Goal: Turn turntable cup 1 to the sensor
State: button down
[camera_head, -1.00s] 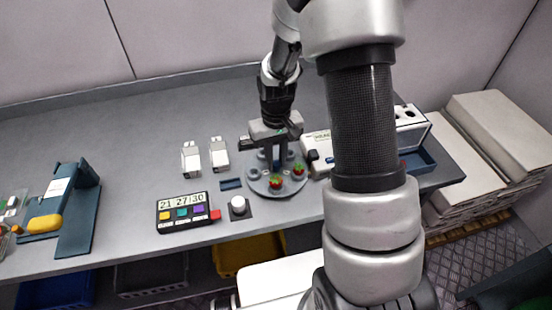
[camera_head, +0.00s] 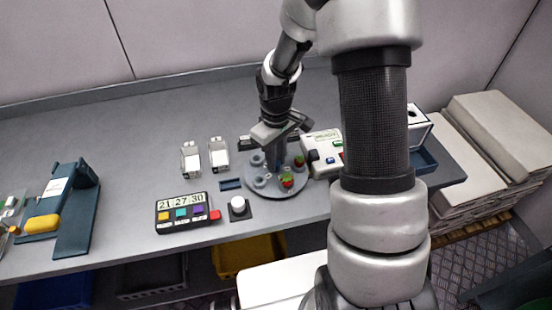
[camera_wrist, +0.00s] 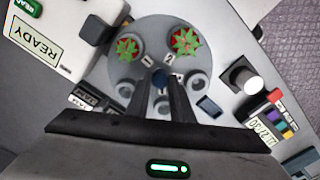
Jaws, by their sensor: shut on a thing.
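The round grey turntable (camera_head: 272,191) stands on the bench with a ring of small cups; it fills the middle of the wrist view (camera_wrist: 133,83). Cup 1, by the "1" label, holds a red berry with green leaves (camera_wrist: 127,48); it is on the side towards the white READY device (camera_wrist: 35,38). A second berry (camera_wrist: 185,40) sits in the cup by the "2" label. Other cups look empty. The knob is mostly hidden in the head view, where my gripper (camera_head: 277,164) stands over the turntable.
The READY device (camera_head: 322,150) stands close right of the turntable. A white button (camera_head: 238,204) and a display panel (camera_head: 185,212) lie to the left. Two white packs (camera_head: 218,154) stand behind them. My arm hides part of the right bench.

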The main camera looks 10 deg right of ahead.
jog(key=shift+w+n, duration=0.1)
jog(key=shift+n, duration=0.6)
jog(key=c, duration=1.6)
grip_release()
jog(key=shift+o, duration=0.2)
jog(key=shift+r, duration=0.15)
notch_tip(320, 180, up, 17)
jog(key=shift+p, duration=0.45)
jog(key=shift+r, duration=0.1)
